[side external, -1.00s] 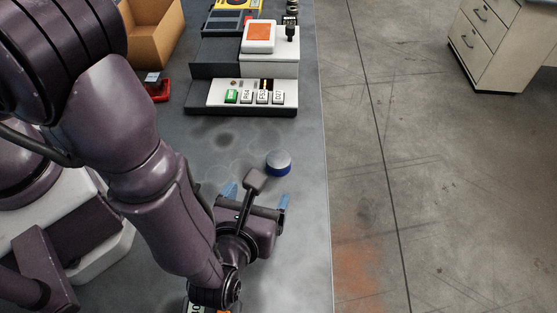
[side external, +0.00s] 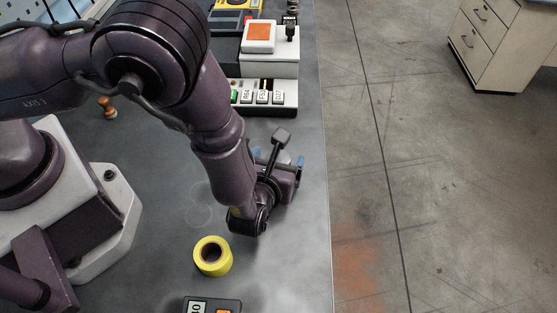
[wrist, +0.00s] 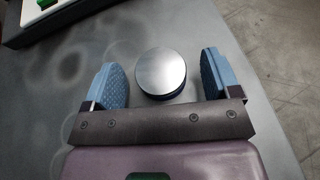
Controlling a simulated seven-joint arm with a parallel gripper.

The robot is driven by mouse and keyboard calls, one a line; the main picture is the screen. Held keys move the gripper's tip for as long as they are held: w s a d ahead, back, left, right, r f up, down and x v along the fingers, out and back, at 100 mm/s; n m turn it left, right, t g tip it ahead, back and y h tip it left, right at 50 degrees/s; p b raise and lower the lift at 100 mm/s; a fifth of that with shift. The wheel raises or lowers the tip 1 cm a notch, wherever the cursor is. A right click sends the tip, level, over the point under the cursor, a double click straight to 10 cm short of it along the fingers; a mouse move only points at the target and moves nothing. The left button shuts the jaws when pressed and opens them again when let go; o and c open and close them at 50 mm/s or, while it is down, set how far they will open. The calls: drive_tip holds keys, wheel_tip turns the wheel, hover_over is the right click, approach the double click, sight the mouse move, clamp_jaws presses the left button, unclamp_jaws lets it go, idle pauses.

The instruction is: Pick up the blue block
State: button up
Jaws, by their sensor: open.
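The block is a round disc with a shiny silver top (wrist: 161,70) and a dark blue side, seen in the wrist view. It rests on the grey bench. My gripper (wrist: 158,64) is open, with one blue finger on each side of the disc and a gap on both sides.
A white panel with labelled buttons (side external: 285,112) stands behind my gripper, with an orange-topped box (side external: 259,38) beyond. A yellow tape roll (side external: 211,257) and a meter (side external: 212,306) lie in front. The bench's right edge (side external: 327,200) is close to my gripper.

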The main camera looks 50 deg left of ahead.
drive_tip(key=shift+w+a, duration=0.1)
drive_tip(key=shift+w, duration=0.1)
drive_tip(key=c, duration=1.3)
